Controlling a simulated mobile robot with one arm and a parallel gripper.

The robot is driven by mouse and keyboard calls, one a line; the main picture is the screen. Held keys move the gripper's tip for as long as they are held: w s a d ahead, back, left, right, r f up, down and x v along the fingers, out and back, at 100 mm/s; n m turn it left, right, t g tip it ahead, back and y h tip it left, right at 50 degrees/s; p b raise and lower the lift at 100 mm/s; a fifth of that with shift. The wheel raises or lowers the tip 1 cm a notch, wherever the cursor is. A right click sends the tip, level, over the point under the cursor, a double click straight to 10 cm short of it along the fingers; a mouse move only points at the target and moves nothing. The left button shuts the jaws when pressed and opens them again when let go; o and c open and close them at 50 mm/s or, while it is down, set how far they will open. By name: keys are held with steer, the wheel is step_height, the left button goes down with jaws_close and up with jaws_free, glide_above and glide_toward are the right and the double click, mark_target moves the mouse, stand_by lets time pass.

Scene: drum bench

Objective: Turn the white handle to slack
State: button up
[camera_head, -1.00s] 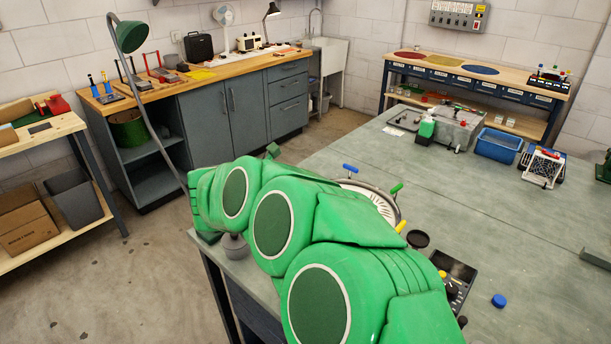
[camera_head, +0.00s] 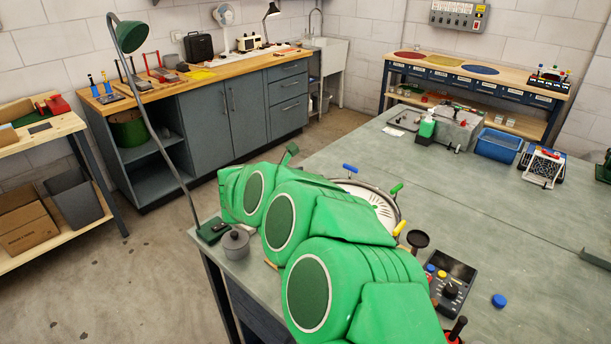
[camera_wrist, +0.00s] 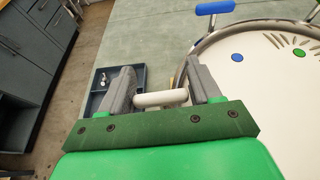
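The white handle (camera_wrist: 160,98) is a short bar just outside the drum's rim. In the wrist view it lies crosswise between the two grey fingers of my gripper (camera_wrist: 162,88). The fingers stand wide apart, one at each end of the bar; whether they press on it I cannot tell. In the head view my green arm hides the white handle and my gripper. The drum (camera_head: 378,205) has a pale top and a metal rim, and its top also shows in the wrist view (camera_wrist: 255,90). A blue handle (camera_head: 350,169), a green handle (camera_head: 396,189) and a yellow handle (camera_head: 399,228) stand around the rim.
A black control box (camera_head: 452,283) with knobs and a blue cap (camera_head: 499,300) lie right of my arm. A grey pot (camera_head: 236,243) and the lamp's base (camera_head: 212,230) are at the bench's left edge. A blue tray (camera_wrist: 118,85) shows beyond the left finger. The bench's middle is clear.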

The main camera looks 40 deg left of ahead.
steer(key=c, duration=0.5)
steer(key=shift+c, duration=0.2)
steer(key=shift+n+y, duration=0.4)
steer(key=shift+s+a+r+n+g+y, duration=0.15)
steer(key=shift+a+n+g+y, duration=0.1)
steer(key=shift+n+g+y, duration=1.3)
steer(key=shift+s+a+f+n+g+y, duration=0.15)
steer(key=shift+n+g+y, duration=0.75)
steer(key=shift+n+y, duration=1.1)
steer(key=shift+s+a+r+n+g+y, duration=0.15)
steer(key=shift+a+n+g+y, duration=0.15)
steer(key=shift+n+g+y, duration=1.4)
steer(key=shift+n+t, duration=0.25)
steer(key=shift+n, duration=0.2)
steer(key=o, duration=1)
steer(key=shift+c, duration=0.2)
